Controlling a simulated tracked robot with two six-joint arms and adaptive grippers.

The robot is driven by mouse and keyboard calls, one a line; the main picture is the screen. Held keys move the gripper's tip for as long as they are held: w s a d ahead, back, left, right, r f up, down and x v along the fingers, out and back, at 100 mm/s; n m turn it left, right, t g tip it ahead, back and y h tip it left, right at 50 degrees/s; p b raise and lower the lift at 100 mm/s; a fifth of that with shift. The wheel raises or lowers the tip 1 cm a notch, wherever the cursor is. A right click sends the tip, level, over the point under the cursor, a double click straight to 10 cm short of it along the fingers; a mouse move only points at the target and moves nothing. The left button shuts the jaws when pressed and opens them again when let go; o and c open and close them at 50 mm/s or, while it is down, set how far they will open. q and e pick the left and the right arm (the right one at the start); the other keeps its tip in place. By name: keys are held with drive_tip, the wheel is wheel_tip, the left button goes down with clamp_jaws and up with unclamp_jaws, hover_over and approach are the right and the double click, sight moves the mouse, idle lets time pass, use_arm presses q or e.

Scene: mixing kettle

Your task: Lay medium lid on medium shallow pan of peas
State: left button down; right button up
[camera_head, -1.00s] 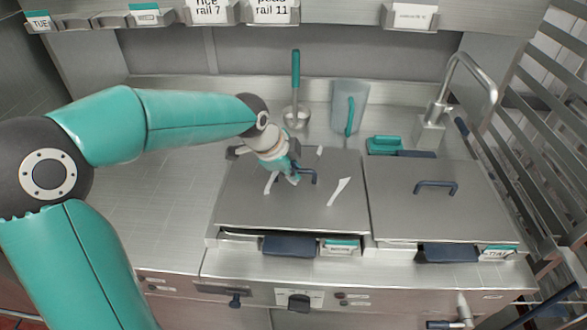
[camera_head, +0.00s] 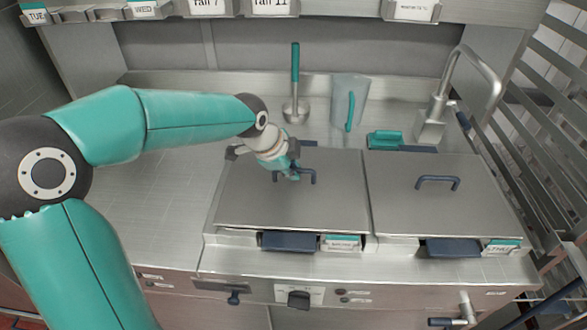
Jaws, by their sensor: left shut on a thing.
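A flat grey steel lid (camera_head: 325,200) with a dark blue bar handle (camera_head: 313,176) covers the left pan, at the centre of the head view. My left gripper (camera_head: 290,174) comes in from the left and is shut on that handle. The left pan shows only by its dark blue front handle (camera_head: 289,242) and a label (camera_head: 341,243) too small to read. The lid lies over the pan, and I cannot tell whether it touches the rim all round. The peas are hidden. My right gripper is not in view.
A second covered pan (camera_head: 440,200) stands close on the right. Behind are a ladle (camera_head: 295,90), a clear jug (camera_head: 348,100), a teal item (camera_head: 384,140) and a tap (camera_head: 432,120). A slatted rack (camera_head: 550,110) stands at right. The counter left is clear.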

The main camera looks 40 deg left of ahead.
use_arm(q)
drive_tip(key=shift+f, duration=0.1)
drive_tip(key=c, duration=1.1)
unclamp_jaws()
drive_tip(key=shift+c, duration=0.2)
drive_tip(key=shift+o, duration=0.4)
drive_tip(key=shift+f, duration=0.1)
drive_tip(key=o, duration=0.4)
drive_tip(key=shift+s, duration=0.1)
drive_tip(key=p+v, duration=0.3)
drive_tip(key=v, duration=0.4)
